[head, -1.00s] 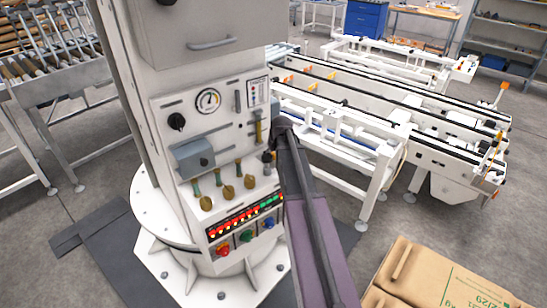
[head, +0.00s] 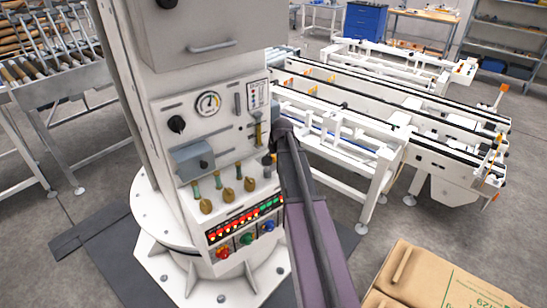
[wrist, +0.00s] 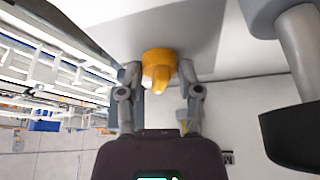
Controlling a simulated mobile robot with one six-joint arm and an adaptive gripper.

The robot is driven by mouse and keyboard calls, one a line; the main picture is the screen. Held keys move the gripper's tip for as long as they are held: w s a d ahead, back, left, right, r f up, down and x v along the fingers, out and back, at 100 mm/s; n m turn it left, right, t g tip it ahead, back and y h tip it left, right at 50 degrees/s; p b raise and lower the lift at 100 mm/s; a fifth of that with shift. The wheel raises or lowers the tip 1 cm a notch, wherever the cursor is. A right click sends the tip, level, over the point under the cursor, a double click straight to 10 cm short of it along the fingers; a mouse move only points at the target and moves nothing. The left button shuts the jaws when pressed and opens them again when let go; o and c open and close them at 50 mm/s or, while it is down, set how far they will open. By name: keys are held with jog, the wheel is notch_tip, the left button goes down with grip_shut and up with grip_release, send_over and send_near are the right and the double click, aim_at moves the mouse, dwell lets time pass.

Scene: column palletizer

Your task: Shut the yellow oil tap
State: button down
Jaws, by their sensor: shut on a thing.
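The yellow oil tap (wrist: 160,66) shows in the wrist view, a round yellow body with a narrower nub pointing towards the camera. It stands out from a pale panel. My gripper (wrist: 157,82) has one finger on each side of the tap and is shut on it. In the head view my gripper (head: 269,160) is at the right edge of the white column's front. The tap cannot be made out there, behind my gripper and arm. Whether the tap is turned open or shut cannot be told.
Brass-coloured knobs (head: 229,195), a gauge (head: 208,103), a grey box (head: 193,159) and coloured switches (head: 246,238) crowd the column's front beside my gripper. White conveyor frames (head: 340,130) stand to the right. A cardboard box (head: 430,280) is at the lower right.

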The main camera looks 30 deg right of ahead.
jog(key=shift+d+n+g+y, duration=0.15)
jog(key=shift+n+y, duration=0.4)
jog(key=shift+n, duration=0.8)
jog(key=shift+d+n+g+y, duration=0.15)
jog(key=shift+n+y, duration=0.4)
jog(key=shift+n, duration=0.8)
jog(key=shift+a, duration=0.15)
jog(key=shift+c, duration=1.4)
grip_release()
jog(key=shift+m, duration=0.3)
